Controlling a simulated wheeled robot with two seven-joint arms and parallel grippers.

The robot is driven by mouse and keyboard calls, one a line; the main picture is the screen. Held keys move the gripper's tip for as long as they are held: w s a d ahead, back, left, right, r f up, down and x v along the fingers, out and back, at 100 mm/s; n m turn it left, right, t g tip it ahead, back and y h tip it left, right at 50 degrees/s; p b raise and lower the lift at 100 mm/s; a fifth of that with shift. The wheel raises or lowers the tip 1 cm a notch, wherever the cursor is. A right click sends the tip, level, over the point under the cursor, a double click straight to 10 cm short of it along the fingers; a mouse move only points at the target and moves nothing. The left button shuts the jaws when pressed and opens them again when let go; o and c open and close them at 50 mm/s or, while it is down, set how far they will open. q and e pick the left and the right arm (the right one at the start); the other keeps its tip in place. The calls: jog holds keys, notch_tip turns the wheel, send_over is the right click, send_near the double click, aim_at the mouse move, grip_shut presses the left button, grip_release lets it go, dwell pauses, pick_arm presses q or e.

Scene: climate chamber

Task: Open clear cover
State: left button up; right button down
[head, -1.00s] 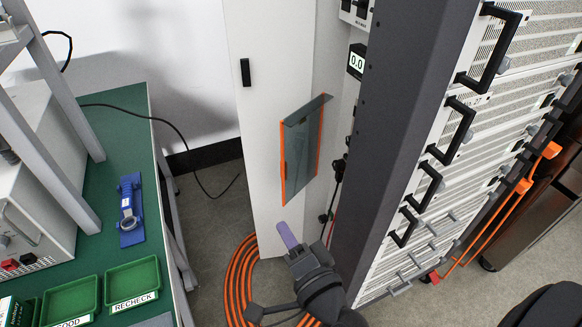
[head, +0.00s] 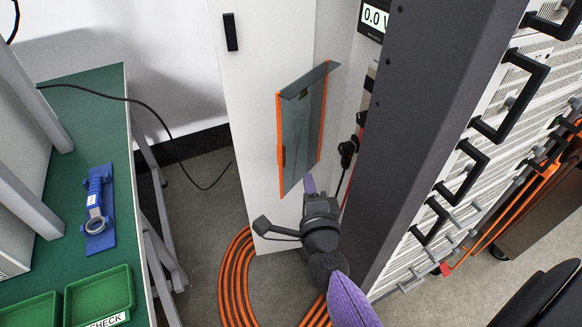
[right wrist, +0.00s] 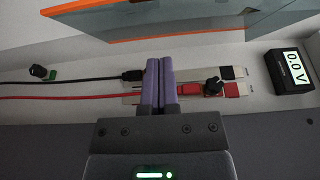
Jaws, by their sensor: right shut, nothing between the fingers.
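The clear cover (head: 303,128) is a tinted see-through panel with orange edges. In the head view it stands out, tilted, beside the tall white panel. In the right wrist view its orange edge and pane (right wrist: 190,18) cross the top. My right gripper (head: 310,184) is shut and empty, its purple fingers just below the cover's lower right end in the head view. In the right wrist view the shut fingers (right wrist: 158,84) point at a strip with a black and a red plug. I cannot tell whether they touch anything. My left gripper is not in view.
A display reading 0.0 V (right wrist: 291,69) sits right of the plugs. A dark grey cabinet post (head: 420,130) stands close right of my arm. Orange cable coils (head: 240,285) lie on the floor. A green bench (head: 95,150) with a blue fixture (head: 97,208) is at left.

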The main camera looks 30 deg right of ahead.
aim_at(286, 160)
jog(key=w, duration=0.2)
jog(key=w+b, duration=0.1)
jog(key=w, duration=0.1)
jog(key=shift+w+a+f, duration=0.1)
jog(key=shift+w+a, duration=0.35)
jog(key=shift+w, duration=0.3)
jog(key=shift+w+a, duration=0.2)
jog(key=shift+w, duration=0.15)
jog(key=w, duration=0.2)
jog(key=w+a, duration=0.1)
jog(key=w, duration=0.1)
jog(key=w+a+b, duration=0.1)
jog(key=w, duration=0.1)
jog(key=shift+w+a, duration=0.1)
jog(key=shift+w, duration=0.15)
jog(key=shift+r, duration=0.2)
